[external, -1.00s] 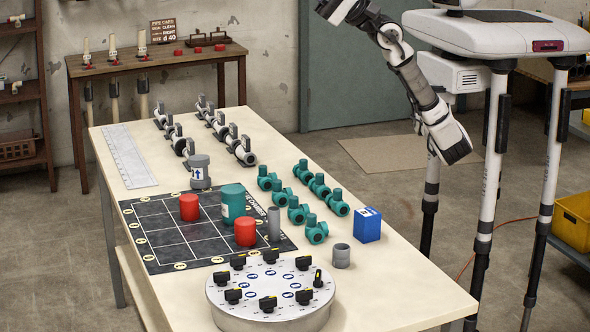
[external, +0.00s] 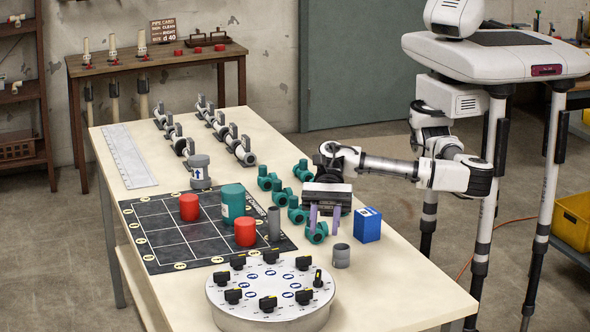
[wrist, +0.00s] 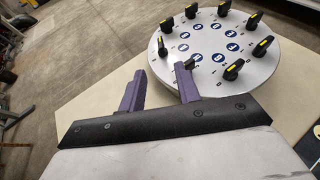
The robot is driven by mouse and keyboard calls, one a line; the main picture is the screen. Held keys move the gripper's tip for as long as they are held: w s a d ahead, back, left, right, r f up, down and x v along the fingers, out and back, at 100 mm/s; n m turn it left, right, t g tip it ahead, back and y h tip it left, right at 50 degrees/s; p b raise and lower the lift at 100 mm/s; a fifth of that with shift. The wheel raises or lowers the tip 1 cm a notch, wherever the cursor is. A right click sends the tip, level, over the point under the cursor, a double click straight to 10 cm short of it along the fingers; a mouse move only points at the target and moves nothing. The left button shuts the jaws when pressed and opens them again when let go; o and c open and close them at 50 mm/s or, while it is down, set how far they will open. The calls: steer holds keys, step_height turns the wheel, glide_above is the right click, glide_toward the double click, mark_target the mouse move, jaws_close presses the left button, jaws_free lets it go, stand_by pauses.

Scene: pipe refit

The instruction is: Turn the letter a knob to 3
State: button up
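A round grey-white dial plate (external: 228,296) with several black knobs around its rim stands at the near end of the table. Each knob has a yellow mark, and blue round badges with white letters sit inside the ring; I cannot surely tell which badge reads "a". One knob (external: 318,278) at the plate's right edge stands more upright than the others. The wrist view shows the plate (wrist: 180,67) and the knobs at the top. My gripper (external: 323,222) is above the teal valves, behind the plate. Its two purple fingers (wrist: 158,90) are apart with nothing between them.
Teal valves (external: 298,213) stand under and beside my gripper. A blue box (external: 367,226) and a grey ring (external: 341,256) stand to its right. Red cylinders (external: 245,232), a teal can (external: 232,203) and a grey tube (external: 274,224) stand on or by the black grid mat (external: 165,240).

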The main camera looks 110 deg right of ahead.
mark_target(319, 271)
steer(key=p+x, duration=0.3)
steer(key=x, duration=0.9)
steer(key=shift+w+a, duration=0.15)
steer(key=shift+a, duration=0.05)
steer(key=shift+c, duration=0.4)
jaws_close()
